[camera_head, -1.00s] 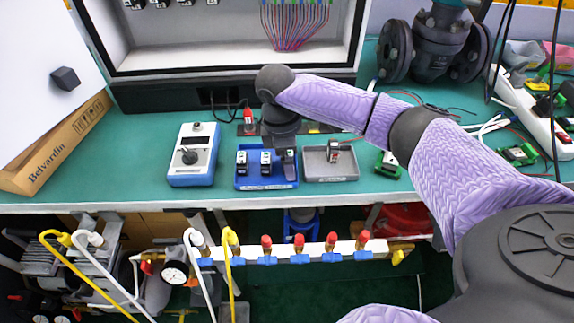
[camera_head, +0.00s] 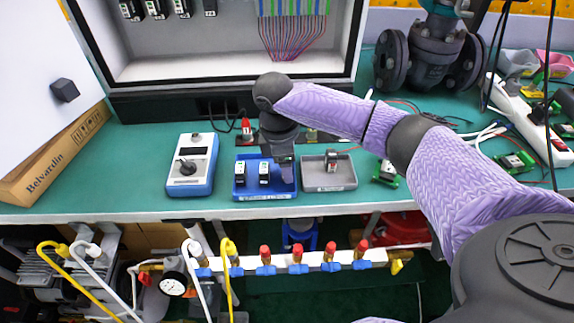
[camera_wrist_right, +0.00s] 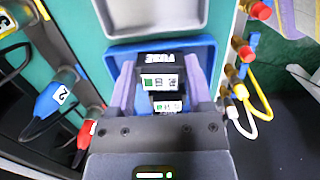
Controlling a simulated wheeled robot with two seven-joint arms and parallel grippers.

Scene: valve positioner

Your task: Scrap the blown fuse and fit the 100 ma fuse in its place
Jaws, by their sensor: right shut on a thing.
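My right gripper (camera_head: 284,179) reaches down over the right end of the blue tray (camera_head: 265,197). In the wrist view its two fingers (camera_wrist_right: 160,85) are shut on a black fuse module (camera_wrist_right: 158,70) with a white and green label. How far the held module sits above the tray floor is not clear. Two more black-and-white fuse modules stand upright in the blue tray, one at the left (camera_head: 240,176) and one in the middle (camera_head: 264,173). Another module (camera_head: 332,160) stands in the grey tray (camera_head: 328,187). The ratings are too small to read. My left gripper is out of view.
A blue-and-white meter (camera_head: 191,164) stands left of the trays. A red plug (camera_head: 247,129) and a dark strip lie behind, partly hidden by my right arm. An open cabinet (camera_head: 220,60) stands at the back.

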